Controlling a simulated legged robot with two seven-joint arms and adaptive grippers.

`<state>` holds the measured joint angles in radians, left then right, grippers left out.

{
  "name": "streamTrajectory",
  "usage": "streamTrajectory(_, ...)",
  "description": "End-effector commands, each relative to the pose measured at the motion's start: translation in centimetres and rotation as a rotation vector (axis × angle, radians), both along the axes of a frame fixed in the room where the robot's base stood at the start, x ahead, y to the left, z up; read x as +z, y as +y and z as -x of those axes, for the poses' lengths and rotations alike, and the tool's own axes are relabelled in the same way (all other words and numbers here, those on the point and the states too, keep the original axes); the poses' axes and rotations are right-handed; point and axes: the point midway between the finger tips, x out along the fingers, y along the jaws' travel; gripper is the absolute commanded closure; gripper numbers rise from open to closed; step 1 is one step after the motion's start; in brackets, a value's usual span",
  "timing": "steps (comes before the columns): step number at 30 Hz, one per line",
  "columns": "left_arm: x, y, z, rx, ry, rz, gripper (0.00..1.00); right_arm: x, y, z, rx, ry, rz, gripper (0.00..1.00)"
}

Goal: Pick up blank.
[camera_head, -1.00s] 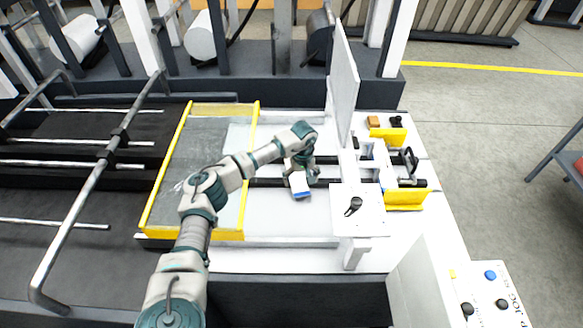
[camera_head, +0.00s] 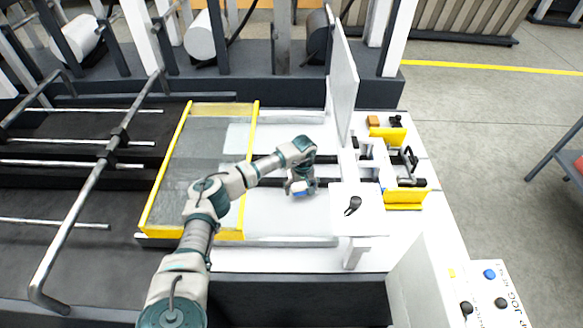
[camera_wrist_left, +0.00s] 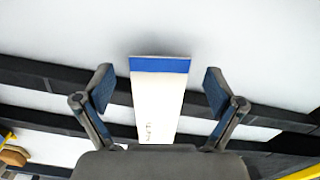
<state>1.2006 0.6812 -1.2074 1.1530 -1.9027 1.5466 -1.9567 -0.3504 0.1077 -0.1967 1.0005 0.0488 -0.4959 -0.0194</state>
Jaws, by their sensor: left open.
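The blank (camera_wrist_left: 158,95) is white with a blue band at its far end. In the left wrist view it lies between the two fingers of my left gripper (camera_wrist_left: 160,90), with a gap on either side. That gripper is open and does not touch the blank. In the head view my left gripper (camera_head: 301,187) is low over the white machine bed, and little more than the blue part of the blank (camera_head: 302,193) shows beside it. I do not see my right gripper.
A yellow-framed clear guard (camera_head: 180,185) is left of the gripper. An upright white plate (camera_head: 343,85) and a white bracket with a black knob (camera_head: 358,215) stand to the right. Dark rails (camera_wrist_left: 50,115) cross the bed. A control box (camera_head: 480,295) is front right.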

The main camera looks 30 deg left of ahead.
Motion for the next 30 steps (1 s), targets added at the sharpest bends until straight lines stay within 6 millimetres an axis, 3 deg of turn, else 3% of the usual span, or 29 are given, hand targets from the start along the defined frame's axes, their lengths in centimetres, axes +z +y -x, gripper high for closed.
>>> streamTrajectory(11, -0.14, 0.01, -0.01, 0.000, 0.000, 0.000, 0.06, -0.18, 0.03, 0.08, 0.000, 0.001, 0.000, 1.00)
streamTrajectory(17, -0.15, 0.01, -0.01, 0.000, 0.000, 0.000, 0.49, -0.18, 0.04, 0.08, 0.000, 0.002, 0.000, 1.00)
streamTrajectory(30, 0.09, 0.01, 0.00, 0.000, 0.000, 0.000, 0.50, 0.11, 0.05, 0.00, 0.000, 0.000, 0.000, 1.00)
